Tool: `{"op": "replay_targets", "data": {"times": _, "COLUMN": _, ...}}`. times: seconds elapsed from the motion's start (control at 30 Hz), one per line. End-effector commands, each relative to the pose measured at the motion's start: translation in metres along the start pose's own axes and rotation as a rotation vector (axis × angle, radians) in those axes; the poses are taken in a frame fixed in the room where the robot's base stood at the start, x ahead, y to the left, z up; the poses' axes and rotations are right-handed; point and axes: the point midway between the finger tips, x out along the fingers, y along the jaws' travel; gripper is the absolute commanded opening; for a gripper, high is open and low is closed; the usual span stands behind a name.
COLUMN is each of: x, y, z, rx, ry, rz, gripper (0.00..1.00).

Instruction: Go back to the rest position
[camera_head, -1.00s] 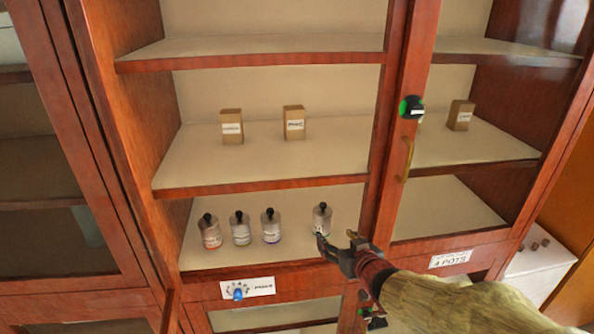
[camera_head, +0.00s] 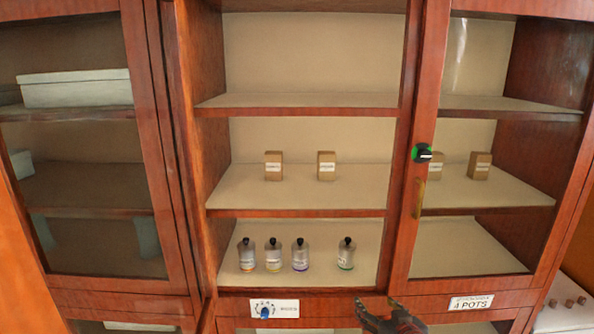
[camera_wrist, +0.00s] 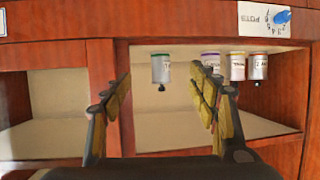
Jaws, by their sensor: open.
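My gripper (camera_head: 376,306) is at the bottom edge of the head view, below the cabinet's lower shelf. It is open, and its two fingers (camera_wrist: 162,72) are spread with nothing held between them in the wrist view. A jar with a green band and black knob (camera_head: 346,256) stands upright on the lower shelf, up and left of my gripper. It shows inverted beyond the fingers in the wrist view (camera_wrist: 161,70). Three similar jars stand in a row to its left, the nearest with a purple band (camera_head: 300,257). Most of my arm is out of the head view.
Small brown boxes (camera_head: 326,166) stand on the middle shelf. A glass door with a brass handle (camera_head: 420,194) and a black-green knob (camera_head: 421,153) is right of the open bay. A label with a blue knob (camera_head: 266,312) is below the shelf. The upper shelf (camera_head: 300,99) is empty.

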Motion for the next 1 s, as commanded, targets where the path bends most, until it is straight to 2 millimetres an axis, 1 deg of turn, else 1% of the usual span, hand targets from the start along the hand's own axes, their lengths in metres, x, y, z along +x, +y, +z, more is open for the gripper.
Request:
{"op": "replay_targets", "data": {"times": 0.03, "x": 0.0, "y": 0.0, "z": 0.0, "rx": -0.004, "ry": 0.0, "rz": 0.0, "gripper": 0.59}}
{"op": "replay_targets", "data": {"times": 0.17, "x": -0.001, "y": 0.008, "z": 0.015, "rx": -0.036, "ry": -0.057, "rz": 0.027, "gripper": 0.59}}
{"op": "replay_targets", "data": {"times": 0.37, "x": -0.006, "y": 0.021, "z": 0.048, "rx": -0.048, "ry": -0.168, "rz": 0.079, "gripper": 0.59}}
{"op": "replay_targets", "data": {"times": 0.53, "x": -0.021, "y": 0.035, "z": 0.079, "rx": -0.05, "ry": -0.295, "rz": 0.136, "gripper": 0.59}}
{"op": "replay_targets", "data": {"times": 0.67, "x": -0.045, "y": 0.045, "z": 0.098, "rx": -0.043, "ry": -0.405, "rz": 0.185, "gripper": 0.59}}
{"op": "replay_targets", "data": {"times": 0.77, "x": -0.073, "y": 0.05, "z": 0.111, "rx": -0.031, "ry": -0.508, "rz": 0.221, "gripper": 0.59}}
{"op": "replay_targets", "data": {"times": 0.83, "x": -0.103, "y": 0.048, "z": 0.117, "rx": -0.016, "ry": -0.591, "rz": 0.242, "gripper": 0.59}}
{"op": "replay_targets", "data": {"times": 0.87, "x": -0.117, "y": 0.045, "z": 0.118, "rx": -0.007, "ry": -0.627, "rz": 0.246, "gripper": 0.59}}
{"op": "replay_targets", "data": {"times": 0.9, "x": -0.136, "y": 0.04, "z": 0.12, "rx": 0.006, "ry": -0.673, "rz": 0.249, "gripper": 0.59}}
{"op": "replay_targets", "data": {"times": 0.93, "x": -0.151, "y": 0.035, "z": 0.121, "rx": 0.016, "ry": -0.705, "rz": 0.247, "gripper": 0.59}}
{"op": "replay_targets", "data": {"times": 0.97, "x": -0.166, "y": 0.029, "z": 0.121, "rx": 0.027, "ry": -0.735, "rz": 0.242, "gripper": 0.59}}
{"op": "replay_targets", "data": {"times": 1.0, "x": -0.185, "y": 0.02, "z": 0.121, "rx": 0.042, "ry": -0.769, "rz": 0.233, "gripper": 0.59}}
